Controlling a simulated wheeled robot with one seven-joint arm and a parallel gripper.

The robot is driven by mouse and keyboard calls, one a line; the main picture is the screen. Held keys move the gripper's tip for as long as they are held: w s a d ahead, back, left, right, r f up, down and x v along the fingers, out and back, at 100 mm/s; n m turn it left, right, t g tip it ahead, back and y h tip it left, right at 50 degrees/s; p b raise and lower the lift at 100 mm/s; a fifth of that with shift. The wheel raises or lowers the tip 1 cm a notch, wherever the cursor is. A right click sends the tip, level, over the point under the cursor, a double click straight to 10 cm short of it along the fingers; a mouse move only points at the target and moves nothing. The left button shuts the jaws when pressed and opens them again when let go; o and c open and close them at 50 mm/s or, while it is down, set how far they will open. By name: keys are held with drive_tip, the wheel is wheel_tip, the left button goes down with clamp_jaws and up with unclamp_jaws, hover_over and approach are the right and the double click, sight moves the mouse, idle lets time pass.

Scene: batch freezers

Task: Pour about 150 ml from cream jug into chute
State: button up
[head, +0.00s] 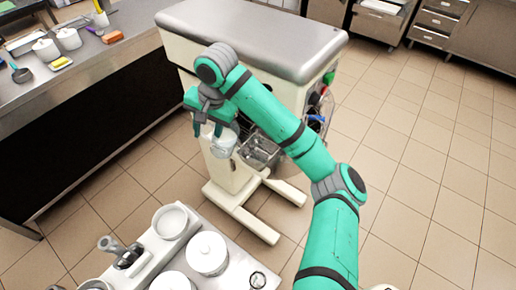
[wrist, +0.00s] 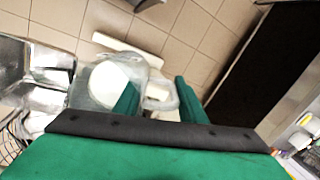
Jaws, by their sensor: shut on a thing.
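The cream jug (wrist: 108,84) is a clear jug with white cream inside. In the head view the jug (head: 223,146) hangs at the front of the batch freezer (head: 250,40). My gripper (wrist: 155,100) is shut on the jug's handle side; the fingers hide part of it. In the head view my gripper (head: 210,128) is above and left of the jug. A metal chute (head: 262,150) juts from the freezer's front, just right of the jug. In the wrist view the chute (wrist: 45,75) is left of the jug. I cannot tell whether cream is flowing.
A trolley top (head: 235,268) with white lidded tubs (head: 207,252) stands at the bottom. A counter (head: 90,75) with several containers is at the left. The freezer's pale feet (head: 240,215) stick out below. Tiled floor is free on the right.

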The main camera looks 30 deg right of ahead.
sight(210, 124)
drive_tip(key=r, duration=0.1)
drive_tip(key=s+r+t+y, duration=0.1)
drive_tip(key=r, duration=0.1)
drive_tip(key=d+r+t, duration=0.1)
drive_tip(key=r, duration=0.1)
drive_tip(key=shift+s, duration=0.3)
drive_tip(key=r+t+y, duration=0.1)
drive_tip(key=s+d+r+t+y, duration=0.1)
drive_tip(key=s+r+t+y, duration=0.1)
drive_tip(key=shift+d+r+t, duration=0.2)
drive_tip(key=shift+d+t, duration=0.1)
drive_tip(key=shift+s+d+r+t+y, duration=0.15)
drive_tip(key=shift+s+t+y, duration=0.1)
drive_tip(key=shift+t+y, duration=0.25)
drive_tip(key=shift+s+d+f+t+y, duration=0.15)
drive_tip(key=shift+s+t+y, duration=0.15)
drive_tip(key=shift+t, duration=0.3)
drive_tip(key=shift+s+r+t+y, duration=0.1)
drive_tip(key=shift+r+t+y, duration=0.2)
drive_tip(key=shift+r, duration=0.15)
idle(0.7)
drive_tip(key=shift+s+d+r, duration=0.1)
drive_tip(key=shift+d, duration=0.1)
drive_tip(key=shift+a+r+t, duration=0.1)
drive_tip(key=shift+t, duration=0.2)
